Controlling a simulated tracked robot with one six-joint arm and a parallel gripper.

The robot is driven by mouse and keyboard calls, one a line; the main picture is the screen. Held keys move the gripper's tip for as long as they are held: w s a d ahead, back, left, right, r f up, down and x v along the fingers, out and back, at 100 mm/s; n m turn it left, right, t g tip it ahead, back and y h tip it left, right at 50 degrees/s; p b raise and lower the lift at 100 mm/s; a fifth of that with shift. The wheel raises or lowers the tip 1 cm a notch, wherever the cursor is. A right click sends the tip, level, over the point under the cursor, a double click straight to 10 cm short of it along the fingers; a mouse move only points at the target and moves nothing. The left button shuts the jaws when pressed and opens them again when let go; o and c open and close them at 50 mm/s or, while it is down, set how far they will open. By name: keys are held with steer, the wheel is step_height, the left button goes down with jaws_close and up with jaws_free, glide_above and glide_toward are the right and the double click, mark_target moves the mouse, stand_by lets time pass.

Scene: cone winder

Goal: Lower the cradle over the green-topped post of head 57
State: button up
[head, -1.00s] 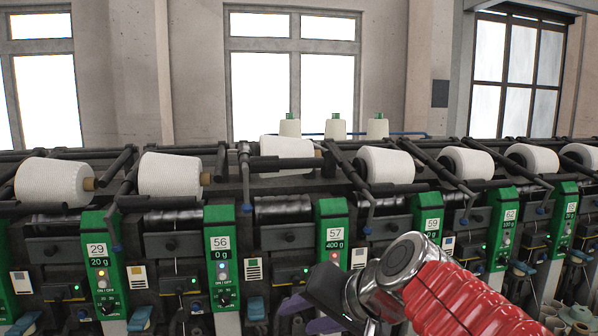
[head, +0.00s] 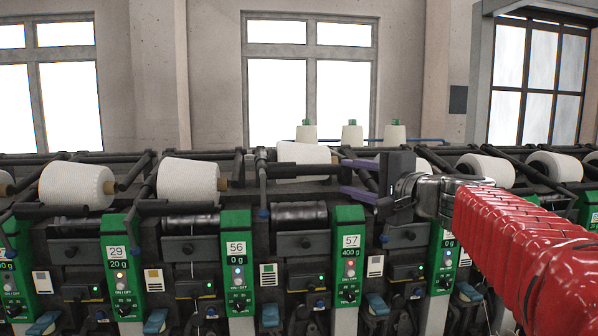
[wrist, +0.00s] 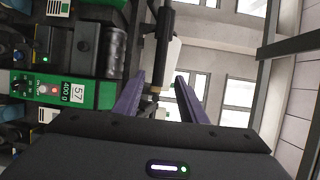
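The green-topped post of head 57 (head: 350,214), labelled "57" and "400 g", stands right of centre. It also shows sideways in the wrist view (wrist: 88,93). Behind and left of it, the cradle's dark bar (head: 292,171) lies in front of a white cone (head: 303,153) that sits raised. My gripper (head: 343,177) is beside the cradle's right end, above the post, with its purple fingers apart. In the wrist view, a dark bar (wrist: 163,42) and a tan core end show between or just beyond the fingers (wrist: 160,76); I cannot tell whether they touch.
A neighbouring cone (head: 189,181) lies lower to the left, beside head 56 (head: 237,222). The cone behind my gripper is mostly hidden. Several dark cradle arms and bent rods line the machine top. Three small cones (head: 352,136) stand behind. The space above is clear.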

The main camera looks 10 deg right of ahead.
mark_target(320, 172)
steer(key=x, duration=1.4)
steer(key=shift+s+a+f, duration=0.1)
steer(key=shift+f, duration=0.05)
steer(key=shift+c, duration=0.3)
steer(key=shift+f, duration=0.1)
jaws_close()
